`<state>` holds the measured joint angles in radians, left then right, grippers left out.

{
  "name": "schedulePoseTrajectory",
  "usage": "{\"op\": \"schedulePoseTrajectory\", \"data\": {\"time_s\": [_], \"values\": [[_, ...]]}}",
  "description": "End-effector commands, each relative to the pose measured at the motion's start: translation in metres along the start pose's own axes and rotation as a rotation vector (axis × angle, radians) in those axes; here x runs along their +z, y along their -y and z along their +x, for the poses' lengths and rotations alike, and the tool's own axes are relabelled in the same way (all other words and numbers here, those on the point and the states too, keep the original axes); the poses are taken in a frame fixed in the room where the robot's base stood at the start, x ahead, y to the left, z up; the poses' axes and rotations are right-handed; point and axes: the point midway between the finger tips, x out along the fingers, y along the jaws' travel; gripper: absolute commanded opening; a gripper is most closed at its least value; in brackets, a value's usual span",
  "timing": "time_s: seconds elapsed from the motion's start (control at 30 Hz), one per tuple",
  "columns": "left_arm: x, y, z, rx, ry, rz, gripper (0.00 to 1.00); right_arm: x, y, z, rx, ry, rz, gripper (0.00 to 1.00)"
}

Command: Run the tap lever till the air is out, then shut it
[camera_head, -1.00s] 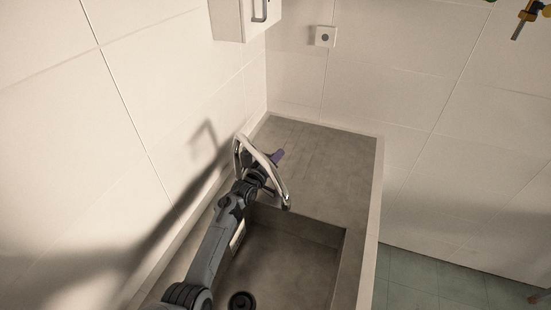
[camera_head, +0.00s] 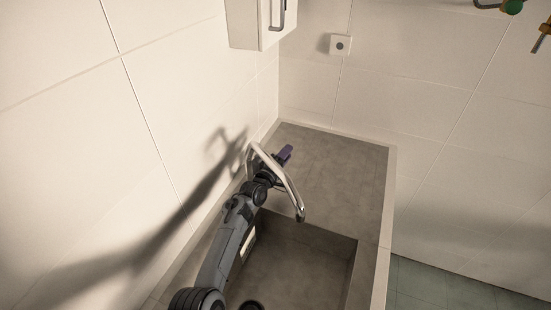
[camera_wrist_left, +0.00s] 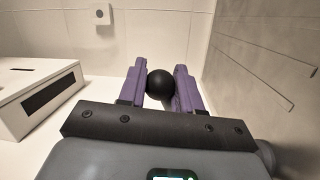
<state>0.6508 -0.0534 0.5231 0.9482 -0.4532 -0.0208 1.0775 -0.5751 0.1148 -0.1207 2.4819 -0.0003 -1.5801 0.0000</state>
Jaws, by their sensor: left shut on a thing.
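The chrome tap spout (camera_head: 284,185) arches over the back left corner of the grey sink (camera_head: 345,250). My left arm reaches up behind the spout. My left gripper (camera_head: 286,153) has purple fingers, seen just past the spout's top. In the left wrist view my left gripper (camera_wrist_left: 160,82) is shut on a black ball (camera_wrist_left: 160,85), which looks like the knob of the tap lever. The lever's stem is hidden in both views. No water can be seen at the spout. My right gripper is not in view.
A white wall cabinet (camera_head: 251,25) hangs above the sink's far end. A wall socket or switch (camera_head: 341,45) is on the back wall. Yellow and green fittings (camera_head: 512,6) show at the top right. The sink's right ledge (camera_head: 350,180) is clear.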

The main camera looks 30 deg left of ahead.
Motion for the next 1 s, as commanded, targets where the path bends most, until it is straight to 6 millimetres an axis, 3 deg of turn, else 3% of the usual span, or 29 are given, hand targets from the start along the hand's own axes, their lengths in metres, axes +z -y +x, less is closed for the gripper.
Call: {"op": "schedulePoseTrajectory", "data": {"time_s": [0.03,0.37,0.4,0.53,1.0], "values": [[-0.0051,-0.0074,0.0004,0.01,-0.008,-0.019,0.0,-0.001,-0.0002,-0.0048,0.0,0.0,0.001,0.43],[-0.0063,-0.0082,0.0003,0.016,-0.01,-0.039,0.0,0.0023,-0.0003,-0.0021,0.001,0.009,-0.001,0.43],[-0.0063,-0.0082,0.0003,0.016,-0.01,-0.038,0.38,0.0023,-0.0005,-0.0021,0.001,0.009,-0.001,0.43],[-0.006,-0.0074,0.0002,0.014,-0.009,-0.039,0.57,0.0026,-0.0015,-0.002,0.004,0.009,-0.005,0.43],[-0.0048,-0.0057,-0.0086,0.011,-0.008,-0.04,0.57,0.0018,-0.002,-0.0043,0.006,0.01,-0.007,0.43]]}}
